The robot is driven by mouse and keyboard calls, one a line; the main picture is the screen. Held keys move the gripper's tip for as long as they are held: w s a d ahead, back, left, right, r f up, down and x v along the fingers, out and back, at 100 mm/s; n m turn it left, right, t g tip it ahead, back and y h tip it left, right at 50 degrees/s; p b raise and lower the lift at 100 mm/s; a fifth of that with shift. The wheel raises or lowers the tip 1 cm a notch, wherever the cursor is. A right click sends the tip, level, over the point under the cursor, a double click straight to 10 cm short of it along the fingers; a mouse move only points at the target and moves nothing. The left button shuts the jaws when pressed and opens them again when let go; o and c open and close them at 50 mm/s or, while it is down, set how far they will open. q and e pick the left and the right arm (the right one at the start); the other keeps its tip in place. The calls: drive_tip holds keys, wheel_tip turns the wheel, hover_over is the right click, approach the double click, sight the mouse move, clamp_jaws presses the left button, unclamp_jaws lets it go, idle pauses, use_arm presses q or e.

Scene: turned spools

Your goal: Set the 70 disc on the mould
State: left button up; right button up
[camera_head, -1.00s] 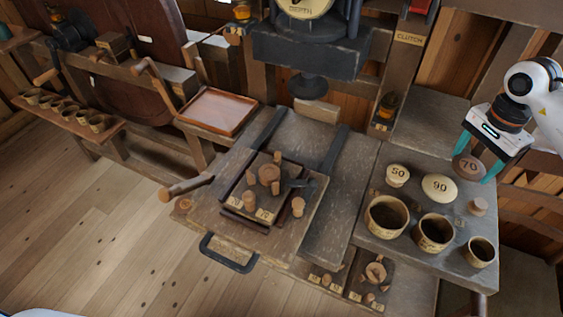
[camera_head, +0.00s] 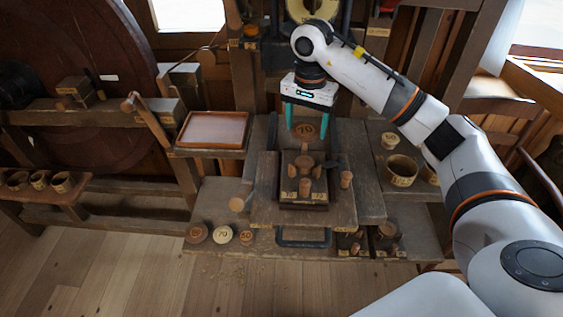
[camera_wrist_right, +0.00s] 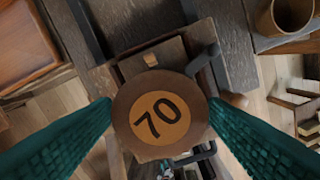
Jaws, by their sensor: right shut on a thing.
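The brown 70 disc (camera_head: 305,131) is held between the teal fingers of my right gripper (camera_head: 305,124), with its 70 facing up. In the right wrist view the disc (camera_wrist_right: 160,112) is gripped at its two sides by the fingers. The mould, a dark square block with upright wooden pegs (camera_head: 303,194), sits on the wooden sliding board in the middle. The held disc is above and behind the mould in the head view, apart from it. In the wrist view the disc covers most of what lies below. My left gripper is not in view.
A pale 50 disc (camera_head: 391,139) and a round pot (camera_head: 402,170) stand on the right shelf, partly behind my arm. A reddish tray (camera_head: 213,130) is left. Several discs, including a pale 70 disc (camera_head: 222,234), lie on the front ledge.

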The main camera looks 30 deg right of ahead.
drive_tip(key=p, duration=0.1)
hover_over(305, 160)
wheel_tip(305, 160, down, 5)
drive_tip(key=shift+d+r, duration=0.1)
drive_tip(key=shift+d, duration=0.05)
drive_tip(key=shift+f, duration=0.55)
wheel_tip(305, 160, down, 3)
drive_tip(key=shift+f+p, duration=0.1)
drive_tip(key=shift+p, duration=0.7)
drive_tip(key=shift+f+b, duration=0.35)
drive_tip(key=shift+b, duration=0.05)
drive_tip(key=o, duration=0.9)
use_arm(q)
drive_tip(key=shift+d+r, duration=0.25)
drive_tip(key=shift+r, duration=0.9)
use_arm(e)
drive_tip(key=shift+o, duration=0.2)
drive_tip(key=shift+r, duration=0.15)
